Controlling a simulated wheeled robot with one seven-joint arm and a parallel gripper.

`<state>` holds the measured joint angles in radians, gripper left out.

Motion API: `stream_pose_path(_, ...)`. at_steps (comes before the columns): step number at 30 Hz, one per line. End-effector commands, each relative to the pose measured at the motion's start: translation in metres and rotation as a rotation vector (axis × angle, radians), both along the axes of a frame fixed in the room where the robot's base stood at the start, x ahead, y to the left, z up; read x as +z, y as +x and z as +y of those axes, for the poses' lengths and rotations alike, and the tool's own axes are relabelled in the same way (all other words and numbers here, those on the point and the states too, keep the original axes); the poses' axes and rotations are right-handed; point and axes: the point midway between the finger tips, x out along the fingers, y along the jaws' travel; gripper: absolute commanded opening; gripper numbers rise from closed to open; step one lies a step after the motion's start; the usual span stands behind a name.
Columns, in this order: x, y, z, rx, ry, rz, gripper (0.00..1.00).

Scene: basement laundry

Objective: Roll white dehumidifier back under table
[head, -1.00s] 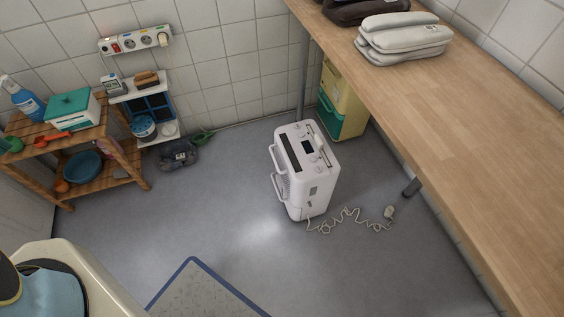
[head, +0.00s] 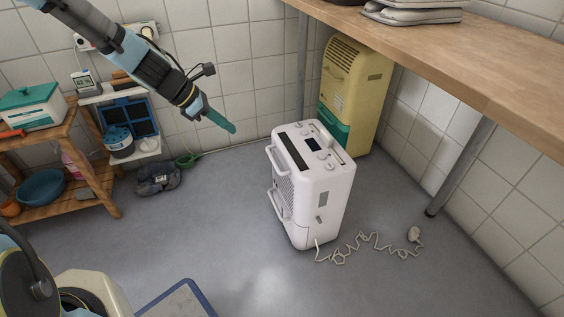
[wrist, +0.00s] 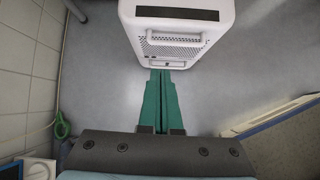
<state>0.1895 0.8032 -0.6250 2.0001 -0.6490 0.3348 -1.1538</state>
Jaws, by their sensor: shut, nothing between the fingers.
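The white dehumidifier (head: 318,200) stands upright on the grey floor in the head view, beside the wooden table (head: 420,38) and out in front of the space under it. It has handles on its left side and a dark panel on top. Its cord and plug (head: 413,235) lie loose on the floor to its right. My gripper (head: 231,128) is above and to the left of it, with green fingers shut and empty. In the wrist view the shut fingers (wrist: 161,75) point at the dehumidifier (wrist: 178,28); I cannot tell whether they touch it.
A yellow and green unit (head: 350,90) stands under the table by the wall. A table leg (head: 460,168) rises beyond the plug. A wooden shelf (head: 95,185) and a dark grey item (head: 158,178) are at left. A blue-edged mat (head: 178,303) lies in front. Open floor surrounds the dehumidifier.

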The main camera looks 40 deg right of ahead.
Motion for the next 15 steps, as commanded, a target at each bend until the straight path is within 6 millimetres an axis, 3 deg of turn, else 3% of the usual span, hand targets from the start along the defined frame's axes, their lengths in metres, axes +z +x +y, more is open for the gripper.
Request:
stream_pose_path(1, -0.009, -0.001, -0.006, 0.017, -0.006, 0.020, 0.00)
stream_pose_path(8, -0.020, -0.006, -0.019, 0.036, -0.012, 0.044, 0.00)
stream_pose_path(15, -0.058, -0.018, -0.045, 0.032, -0.012, 0.043, 0.00)
